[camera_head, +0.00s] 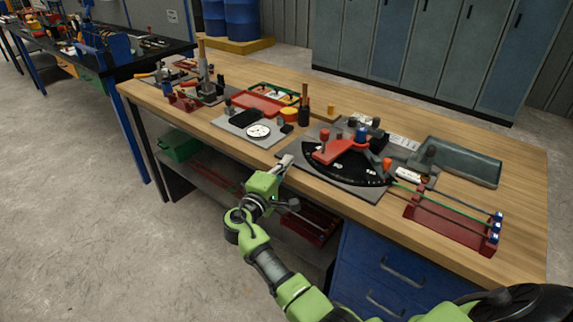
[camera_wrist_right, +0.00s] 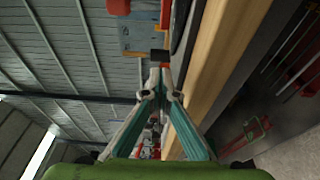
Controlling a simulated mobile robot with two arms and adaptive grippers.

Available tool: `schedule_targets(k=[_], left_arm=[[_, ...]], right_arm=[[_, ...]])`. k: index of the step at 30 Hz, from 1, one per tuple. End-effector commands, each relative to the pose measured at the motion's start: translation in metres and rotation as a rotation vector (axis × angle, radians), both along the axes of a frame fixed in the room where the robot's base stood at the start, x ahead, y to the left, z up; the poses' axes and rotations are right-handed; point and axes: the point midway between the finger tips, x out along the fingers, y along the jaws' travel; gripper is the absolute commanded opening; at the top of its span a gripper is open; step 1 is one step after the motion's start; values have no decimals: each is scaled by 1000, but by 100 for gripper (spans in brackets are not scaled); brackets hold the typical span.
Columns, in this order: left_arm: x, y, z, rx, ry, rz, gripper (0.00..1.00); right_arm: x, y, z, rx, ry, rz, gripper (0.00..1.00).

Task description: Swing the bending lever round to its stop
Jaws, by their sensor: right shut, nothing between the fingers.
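The bending lever (camera_head: 338,150) is a red arm with a red knob (camera_head: 325,134) at its left end. It lies across a black fan-shaped scale plate (camera_head: 345,173) on a grey base on the workbench. A blue knob (camera_head: 362,133) stands near its other end, and an orange knob (camera_head: 387,163) stands at the right of the scale. My right gripper (camera_head: 286,161) is shut and empty at the bench's front edge, left of the lever and apart from it. Its closed fingertips also show in the wrist view (camera_wrist_right: 162,85). My left gripper is not in view.
A green rod (camera_head: 440,200) runs from the bender to a dark red rack (camera_head: 450,225) at the right. A grey plate with a white dial (camera_head: 258,131) lies left of the bender. A grey tray (camera_head: 465,163) stands behind right. Open floor lies left of my arm.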

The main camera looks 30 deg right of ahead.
Motion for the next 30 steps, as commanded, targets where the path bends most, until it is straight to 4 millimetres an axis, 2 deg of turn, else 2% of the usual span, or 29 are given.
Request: schedule_targets(k=[1, 8, 12, 18, 30], left_arm=[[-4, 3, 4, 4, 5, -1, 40], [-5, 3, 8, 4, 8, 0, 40], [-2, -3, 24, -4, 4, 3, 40], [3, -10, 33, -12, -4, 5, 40], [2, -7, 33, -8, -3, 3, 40]], right_arm=[[7, -11, 3, -4, 1, -3, 0], [34, -50, 2, -3, 1, -3, 0], [14, -54, 3, 0, 2, -1, 0], [-1, -58, 2, 0, 1, 1, 0], [-5, -59, 0, -1, 1, 0, 0]])
